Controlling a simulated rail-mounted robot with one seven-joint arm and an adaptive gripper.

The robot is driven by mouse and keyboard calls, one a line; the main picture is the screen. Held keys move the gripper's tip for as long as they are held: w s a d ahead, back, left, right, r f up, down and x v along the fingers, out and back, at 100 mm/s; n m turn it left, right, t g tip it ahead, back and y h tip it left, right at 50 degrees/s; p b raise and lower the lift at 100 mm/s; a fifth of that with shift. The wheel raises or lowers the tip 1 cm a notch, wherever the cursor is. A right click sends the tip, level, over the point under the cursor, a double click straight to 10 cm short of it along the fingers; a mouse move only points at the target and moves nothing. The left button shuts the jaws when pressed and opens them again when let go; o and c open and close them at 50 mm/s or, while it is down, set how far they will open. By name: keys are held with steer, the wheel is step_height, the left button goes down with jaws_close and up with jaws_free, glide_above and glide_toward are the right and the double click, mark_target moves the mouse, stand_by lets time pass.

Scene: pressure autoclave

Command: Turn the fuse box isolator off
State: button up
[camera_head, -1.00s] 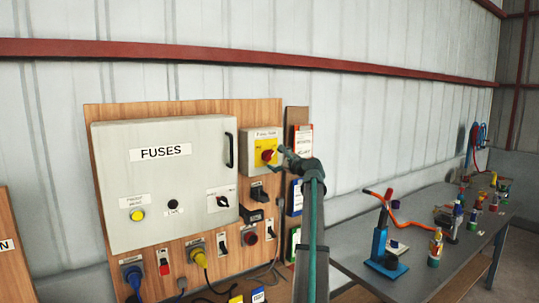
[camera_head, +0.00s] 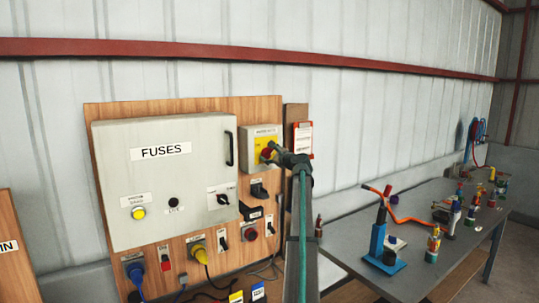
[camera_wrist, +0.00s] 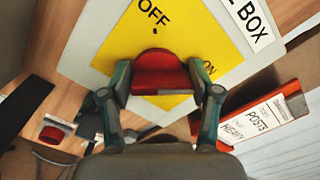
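The fuse box isolator (camera_head: 250,135) is a grey box with a yellow plate and a red knob, mounted on the wooden board. In the wrist view the red knob (camera_wrist: 158,72) sits on the yellow plate (camera_wrist: 118,45), with OFF above it and ON at its lower right, partly covered. My gripper (camera_wrist: 160,88) has its fingers apart, one on each side of the knob. Their tips meet the knob's edges in the picture; I cannot tell whether they press on it. In the head view my gripper (camera_head: 272,153) covers part of the isolator's front.
A large grey FUSES cabinet (camera_head: 165,180) is left of the isolator. Switches and plugged sockets, including a yellow plug (camera_head: 198,247), are below. A red-edged clipboard (camera_head: 302,139) hangs close on the right. A grey workbench (camera_head: 345,240) with small items stands further right.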

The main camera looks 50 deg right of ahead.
steer(key=c, duration=0.4)
steer(key=shift+d, duration=0.1)
steer(key=shift+b, duration=0.45)
steer(key=n+b, duration=0.1)
steer(key=b, duration=0.1)
steer(key=n+b, duration=0.2)
steer(key=b, duration=0.1)
steer(key=shift+f+b, duration=0.25)
steer(key=shift+b, duration=0.1)
steer(key=n+b, duration=0.5)
steer(key=b, duration=0.2)
steer(key=n+b, duration=0.3)
steer(key=b, duration=0.1)
steer(key=n+b, duration=0.3)
steer(key=b, duration=0.1)
steer(key=shift+w+a, duration=0.1)
steer(key=shift+a, duration=0.1)
steer(key=n+b, duration=0.3)
steer(key=b, duration=0.1)
steer(key=shift+r+n, duration=0.1)
steer(key=shift+n, duration=0.3)
